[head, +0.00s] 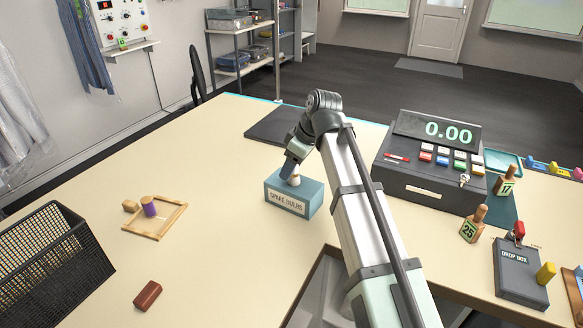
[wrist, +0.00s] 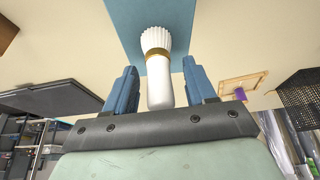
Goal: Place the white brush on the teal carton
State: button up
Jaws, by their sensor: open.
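The teal carton (head: 292,202), labelled "SPARE BULBS", stands on the table in front of my arm. The white brush (head: 294,180) is on its top in the head view, partly hidden by my gripper (head: 288,167). In the wrist view the white brush (wrist: 157,65) has a ribbed white head, a gold band and a smooth white handle, with the teal carton (wrist: 130,25) behind it. The handle lies between the two blue fingers of my gripper (wrist: 160,88), with a gap on each side. The fingers are open.
A cash register (head: 430,165) stands right of my arm, and a drop box (head: 520,270) stands further right. A black mesh basket (head: 55,262), a wooden frame (head: 165,222) and a red-brown block (head: 147,295) are on the left. The table between frame and carton is clear.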

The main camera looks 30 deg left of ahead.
jog(key=v, duration=1.1)
jog(key=shift+r, duration=0.2)
